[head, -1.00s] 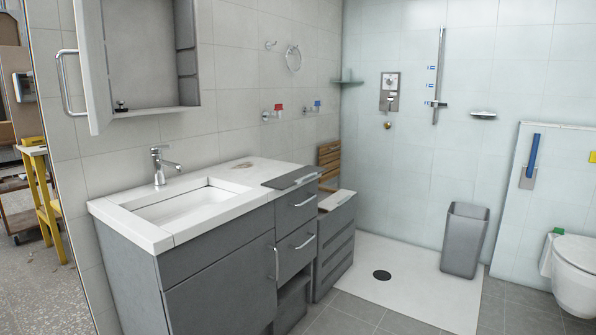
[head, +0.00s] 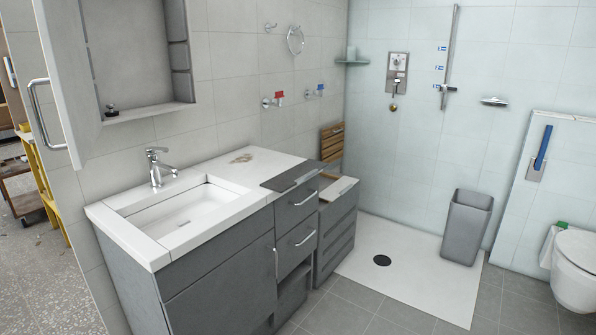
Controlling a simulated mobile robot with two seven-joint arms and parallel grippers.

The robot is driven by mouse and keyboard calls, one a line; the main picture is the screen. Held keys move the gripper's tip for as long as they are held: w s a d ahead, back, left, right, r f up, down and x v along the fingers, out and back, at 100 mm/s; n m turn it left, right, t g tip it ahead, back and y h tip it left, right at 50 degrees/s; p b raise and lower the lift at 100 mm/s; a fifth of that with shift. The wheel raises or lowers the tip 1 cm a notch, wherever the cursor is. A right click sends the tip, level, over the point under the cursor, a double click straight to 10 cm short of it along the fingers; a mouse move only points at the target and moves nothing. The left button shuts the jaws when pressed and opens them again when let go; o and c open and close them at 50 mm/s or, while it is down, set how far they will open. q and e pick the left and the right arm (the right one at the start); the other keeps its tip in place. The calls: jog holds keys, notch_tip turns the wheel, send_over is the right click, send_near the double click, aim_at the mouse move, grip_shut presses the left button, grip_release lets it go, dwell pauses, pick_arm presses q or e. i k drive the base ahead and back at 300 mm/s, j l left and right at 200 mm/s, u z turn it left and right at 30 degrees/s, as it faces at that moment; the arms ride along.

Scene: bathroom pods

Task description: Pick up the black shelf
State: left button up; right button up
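A flat dark grey panel (head: 292,176), which looks like the black shelf, lies on the right end of the white sink countertop (head: 238,166). It sits above the grey drawers, and its right edge is at the counter's end. It appears to lie flat, with nothing on top of it. Neither of my grippers shows in the head view.
The sink basin (head: 190,205) and faucet (head: 158,167) are left of the panel. An open mirror cabinet (head: 140,60) hangs above. A grey low cabinet (head: 336,230) stands right of the drawers. A grey bin (head: 466,227) stands beyond. The tiled floor (head: 350,300) in front is clear.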

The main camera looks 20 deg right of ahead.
aim_at(281, 184)
jog(key=i+l, duration=0.3)
jog(key=i+l+u, duration=0.1)
jog(key=i+l, duration=0.2)
jog(key=l, duration=0.2)
jog(key=i+l, duration=0.3)
jog(key=l, duration=0.15)
jog(key=i+l+u, duration=0.1)
jog(key=i+l, duration=0.2)
jog(key=l, duration=0.1)
